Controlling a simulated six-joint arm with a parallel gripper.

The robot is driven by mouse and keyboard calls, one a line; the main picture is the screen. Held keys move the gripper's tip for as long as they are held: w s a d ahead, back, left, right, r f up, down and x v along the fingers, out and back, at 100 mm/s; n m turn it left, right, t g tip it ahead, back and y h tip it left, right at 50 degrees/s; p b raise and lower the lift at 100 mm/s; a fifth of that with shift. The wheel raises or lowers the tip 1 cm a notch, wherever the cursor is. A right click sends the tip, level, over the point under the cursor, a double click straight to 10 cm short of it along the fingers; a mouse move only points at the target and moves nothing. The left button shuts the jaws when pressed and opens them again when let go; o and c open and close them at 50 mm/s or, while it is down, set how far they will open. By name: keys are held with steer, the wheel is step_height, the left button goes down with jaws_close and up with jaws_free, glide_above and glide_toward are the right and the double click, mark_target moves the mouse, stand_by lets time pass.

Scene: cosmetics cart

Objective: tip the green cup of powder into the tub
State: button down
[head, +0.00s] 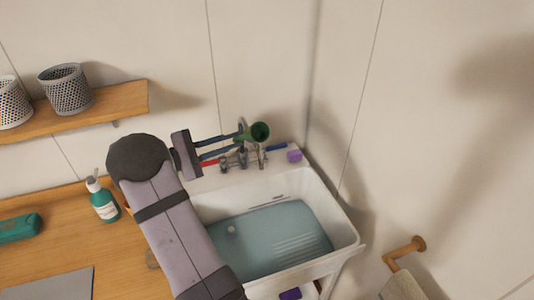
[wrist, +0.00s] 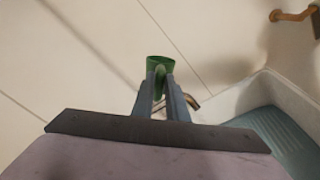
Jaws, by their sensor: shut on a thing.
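My gripper (head: 230,142) is shut on the green cup (head: 260,132) and holds it above the back edge of the tub, near the taps. In the head view the cup lies tilted on its side, its open mouth facing the camera and to the right. In the wrist view the green cup (wrist: 160,64) sits between the fingertips (wrist: 160,85). I cannot make out any powder in it. The white tub (head: 348,232), with a blue-green bottom, is below and to the right of the cup. My arm hides the tub's left side.
Metal taps (head: 243,158) stand on the tub's back ledge, with a purple block (head: 294,156) beside them. A pump bottle (head: 103,203) and a teal case (head: 20,228) are on the wooden counter at left. A shelf holds mesh cups (head: 66,90). A wooden wall holder (head: 405,248) is at right.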

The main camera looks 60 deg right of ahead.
steer(key=w+d+n+p, duration=0.4)
steer(key=w+n, duration=0.1)
steer(key=n, duration=0.4)
steer(key=shift+n+g, duration=0.3)
steer(key=shift+w, duration=0.2)
